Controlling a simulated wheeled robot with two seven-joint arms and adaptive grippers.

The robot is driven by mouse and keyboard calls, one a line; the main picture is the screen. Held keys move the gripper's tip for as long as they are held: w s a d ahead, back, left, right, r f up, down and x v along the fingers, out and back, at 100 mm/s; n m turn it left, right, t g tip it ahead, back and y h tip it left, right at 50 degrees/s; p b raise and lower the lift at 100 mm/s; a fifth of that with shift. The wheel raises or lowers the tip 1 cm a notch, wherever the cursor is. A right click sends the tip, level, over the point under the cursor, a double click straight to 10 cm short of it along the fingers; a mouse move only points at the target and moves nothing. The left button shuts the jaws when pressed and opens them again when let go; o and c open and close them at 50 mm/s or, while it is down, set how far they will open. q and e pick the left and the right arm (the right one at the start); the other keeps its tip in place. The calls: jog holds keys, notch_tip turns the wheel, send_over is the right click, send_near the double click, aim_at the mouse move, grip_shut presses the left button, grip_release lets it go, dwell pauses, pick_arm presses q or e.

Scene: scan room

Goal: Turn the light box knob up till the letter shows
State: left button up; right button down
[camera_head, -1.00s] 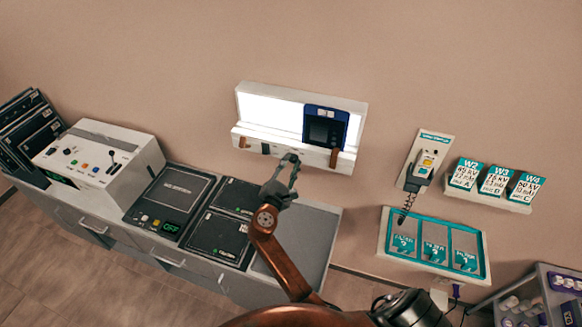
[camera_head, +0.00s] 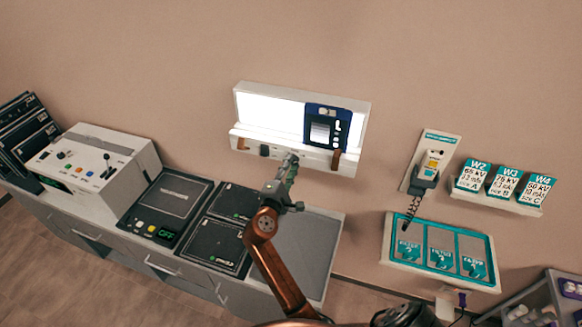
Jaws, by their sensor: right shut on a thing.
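The light box (camera_head: 268,108) is a white wall-mounted panel, brightly lit. A blue-framed film (camera_head: 313,112) stands at its right end. The film shows a pale grey patch in its middle and a small white L-like mark at its right. My right gripper (camera_head: 292,158) is at the front ledge of the light box, its fingers shut on the knob there. The fingers hide the knob. My left gripper is not in view.
Below stands a grey cabinet (camera_head: 312,240) with a white control console (camera_head: 125,155) and dark panels. A corded handset (camera_head: 424,182) hangs at right, above a teal filter tray (camera_head: 388,250). Labelled cards (camera_head: 503,182) are on a wall rack.

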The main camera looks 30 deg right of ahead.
jog(key=shift+f, duration=0.15)
jog(key=c, duration=1.6)
grip_release()
jog(key=shift+r, duration=0.2)
notch_tip(320, 180, up, 10)
jog(key=shift+f, duration=0.1)
jog(key=shift+a, duration=0.1)
